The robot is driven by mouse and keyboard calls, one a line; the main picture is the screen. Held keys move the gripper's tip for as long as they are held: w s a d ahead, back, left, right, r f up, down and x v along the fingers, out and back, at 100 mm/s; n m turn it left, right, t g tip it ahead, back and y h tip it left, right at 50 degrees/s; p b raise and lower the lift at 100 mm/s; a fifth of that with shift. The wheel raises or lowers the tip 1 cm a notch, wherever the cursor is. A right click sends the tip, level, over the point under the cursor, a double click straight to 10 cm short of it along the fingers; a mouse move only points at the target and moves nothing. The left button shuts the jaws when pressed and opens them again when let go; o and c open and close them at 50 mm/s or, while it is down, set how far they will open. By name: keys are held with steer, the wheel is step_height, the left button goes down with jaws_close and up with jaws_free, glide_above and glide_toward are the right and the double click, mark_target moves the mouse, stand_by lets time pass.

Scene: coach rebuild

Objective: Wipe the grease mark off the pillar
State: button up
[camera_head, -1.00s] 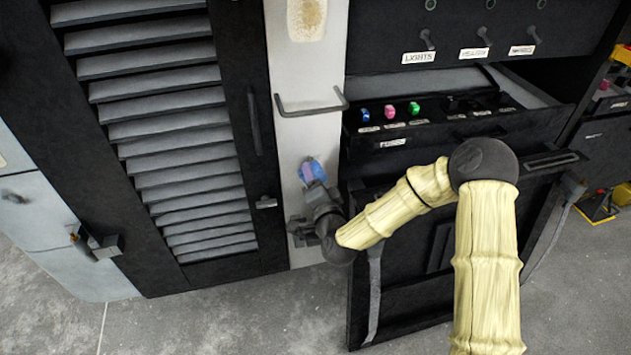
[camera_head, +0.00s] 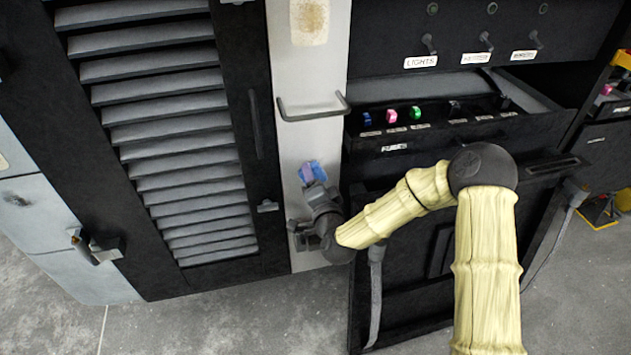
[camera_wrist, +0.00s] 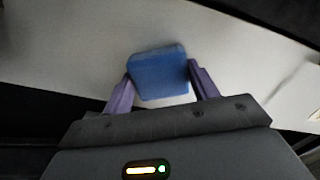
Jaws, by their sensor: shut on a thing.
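A pale pillar (camera_head: 306,70) stands between the louvred door and the black cabinet. A cream patch with a brownish stain (camera_head: 309,18), seemingly the grease mark, shows high on it at the top edge of the head view. My gripper (camera_head: 312,175) is low in front of the pillar, well below the stain. It is shut on a blue block (camera_wrist: 158,76), which looks like a sponge, between its purple fingers. The pale surface (camera_wrist: 235,50) lies behind the block in the wrist view. I cannot tell whether the block touches it.
A grey bar handle (camera_head: 313,108) crosses the pillar between my gripper and the stain. The louvred door (camera_head: 258,200) is at left. An open drawer (camera_head: 440,138) with coloured knobs juts out at right, above an open lower panel (camera_head: 420,295).

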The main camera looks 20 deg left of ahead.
mark_target(311, 160)
steer(key=shift+s+d+r+p, duration=0.1)
steer(key=shift+r+p, duration=1.2)
steer(key=shift+r, duration=0.75)
steer(key=shift+f+b, duration=0.15)
steer(key=shift+b, duration=0.2)
step_height(311, 160, down, 4)
steer(key=b, duration=0.3)
steer(key=shift+b+v, duration=0.6)
steer(key=shift+v, duration=2.3)
steer(key=shift+s, duration=0.1)
